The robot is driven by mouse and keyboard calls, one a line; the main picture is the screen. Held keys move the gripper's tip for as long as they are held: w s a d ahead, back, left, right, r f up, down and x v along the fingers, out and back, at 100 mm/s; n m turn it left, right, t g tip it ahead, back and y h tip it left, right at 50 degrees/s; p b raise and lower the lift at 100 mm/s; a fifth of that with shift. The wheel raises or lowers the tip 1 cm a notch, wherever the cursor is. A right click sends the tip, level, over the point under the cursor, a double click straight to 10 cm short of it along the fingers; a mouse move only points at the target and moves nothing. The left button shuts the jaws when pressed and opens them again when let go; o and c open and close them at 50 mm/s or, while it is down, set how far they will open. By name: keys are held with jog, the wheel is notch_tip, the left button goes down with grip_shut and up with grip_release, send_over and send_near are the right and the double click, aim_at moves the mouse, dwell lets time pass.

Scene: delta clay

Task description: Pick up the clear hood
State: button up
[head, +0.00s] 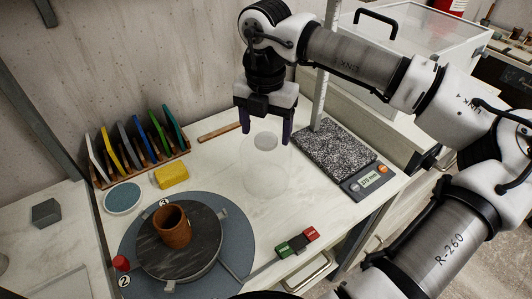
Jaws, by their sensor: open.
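The clear hood (267,172) is a faint, see-through shape standing on the white worktop, left of the speckled slab. A small pale grey disc (265,141) shows at its upper part; I cannot tell for sure whether it is the hood's knob. My gripper (266,132) points down above the hood, its two dark fingers apart on either side of the disc. Nothing is held between the fingers. The hood's outline is hard to make out, so I cannot tell whether the fingers touch it.
A speckled slab (335,150) with a digital readout and an upright post stands right. A turntable (150,255) with a brown clay cup (172,227) is front left. A yellow sponge (171,176), a rack of coloured plates (140,160) and a green-and-red block (297,243) lie around.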

jog(key=shift+f, duration=1.15)
jog(key=c, duration=1.5)
